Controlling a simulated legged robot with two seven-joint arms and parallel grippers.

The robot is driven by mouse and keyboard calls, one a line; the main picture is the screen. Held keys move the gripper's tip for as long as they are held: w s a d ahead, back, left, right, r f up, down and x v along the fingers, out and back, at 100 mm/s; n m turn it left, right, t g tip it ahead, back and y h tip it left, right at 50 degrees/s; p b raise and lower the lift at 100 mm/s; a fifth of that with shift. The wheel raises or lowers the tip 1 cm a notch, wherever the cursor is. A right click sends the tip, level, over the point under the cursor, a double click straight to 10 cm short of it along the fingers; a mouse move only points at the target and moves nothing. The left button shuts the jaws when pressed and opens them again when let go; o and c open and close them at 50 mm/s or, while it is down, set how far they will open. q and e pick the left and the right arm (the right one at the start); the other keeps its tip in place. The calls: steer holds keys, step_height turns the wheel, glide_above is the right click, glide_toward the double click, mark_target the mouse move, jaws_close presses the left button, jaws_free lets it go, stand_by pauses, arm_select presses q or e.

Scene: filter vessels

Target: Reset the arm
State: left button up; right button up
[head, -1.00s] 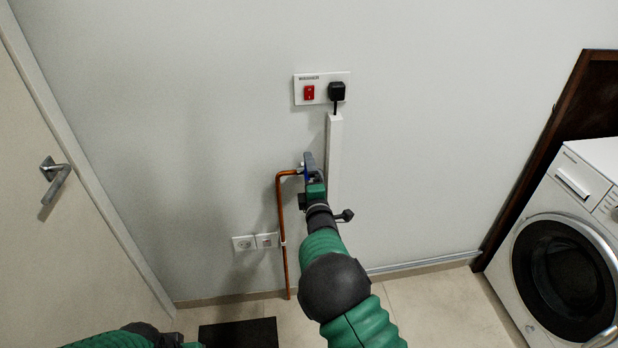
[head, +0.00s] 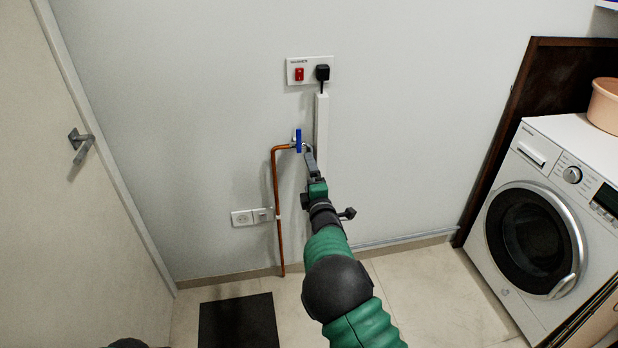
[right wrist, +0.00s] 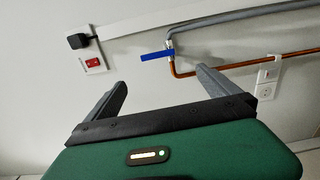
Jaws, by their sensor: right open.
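My right gripper (head: 309,160) is in the middle of the head view, just below and to the right of a blue valve handle (head: 298,140). In the right wrist view my right gripper (right wrist: 160,80) has its two fingers spread wide with nothing between them. The blue handle (right wrist: 158,56) shows beyond the fingertips, apart from them. The handle sits at the top end of a copper pipe (head: 278,205) on the wall. Only a dark piece of my left arm shows at the bottom left edge of the head view; its gripper is out of sight.
A wall plate with a red switch (head: 299,74) and a black plug (head: 322,72) is above the valve. Wall sockets (head: 242,218) are beside the pipe. A door (head: 95,200) stands left, a washing machine (head: 545,220) right. A dark mat (head: 238,322) lies on the floor.

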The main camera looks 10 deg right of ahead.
steer(key=s+d+f+m+g+h, duration=0.1)
steer(key=s+d+f+m+g, duration=0.25)
steer(key=s+m, duration=0.2)
steer(key=s+d+f+m+g+h, duration=0.1)
steer(key=s+d+f+m+g, duration=0.2)
steer(key=s, duration=0.4)
steer(key=s+a+f+m+g+y, duration=0.15)
steer(key=s+m+g, duration=0.3)
steer(key=s, duration=1.25)
steer(key=s+a+f+m+g+y, duration=0.15)
steer(key=s+m+g, duration=0.3)
steer(key=s, duration=1.25)
step_height(320, 180, up, 19)
steer(key=w+h+p, duration=0.1)
steer(key=p, duration=1.9)
steer(key=shift+d+m, duration=0.3)
steer(key=shift+m, duration=0.05)
steer(key=shift+r, duration=0.15)
steer(key=shift+c, duration=0.3)
